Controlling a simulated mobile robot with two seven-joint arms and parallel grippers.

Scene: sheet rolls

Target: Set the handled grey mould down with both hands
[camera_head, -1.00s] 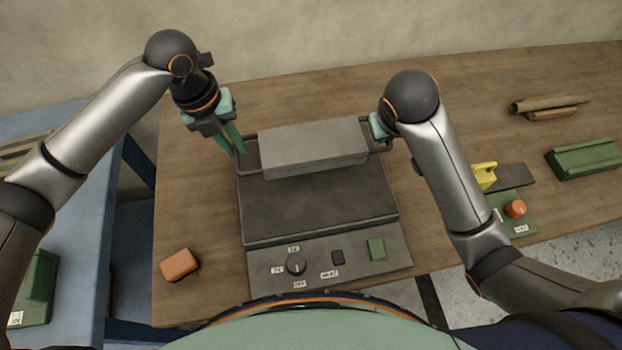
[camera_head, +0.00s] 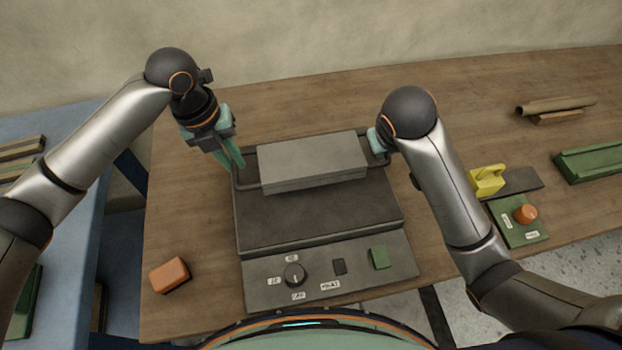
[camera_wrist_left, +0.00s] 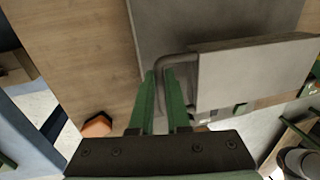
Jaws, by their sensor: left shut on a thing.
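The handled grey mould (camera_head: 312,158) is a long grey block with a bar handle at each end. It is over the back part of a dark flat plate (camera_head: 310,220); I cannot tell whether it touches the plate. My left gripper (camera_head: 236,164) is shut on the mould's left handle. The left wrist view shows its green fingers (camera_wrist_left: 163,75) on the handle bar beside the mould (camera_wrist_left: 250,75). My right gripper (camera_head: 379,143) is at the mould's right end. Its fingers are mostly hidden behind my right wrist, so its grip is unclear.
In front of the plate is a control panel with a knob (camera_head: 294,275) and a green button (camera_head: 380,257). An orange block (camera_head: 170,275) lies at left. A yellow handled thing (camera_head: 487,180), a green box with an orange knob (camera_head: 525,215) and brown rolls (camera_head: 556,106) are at right.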

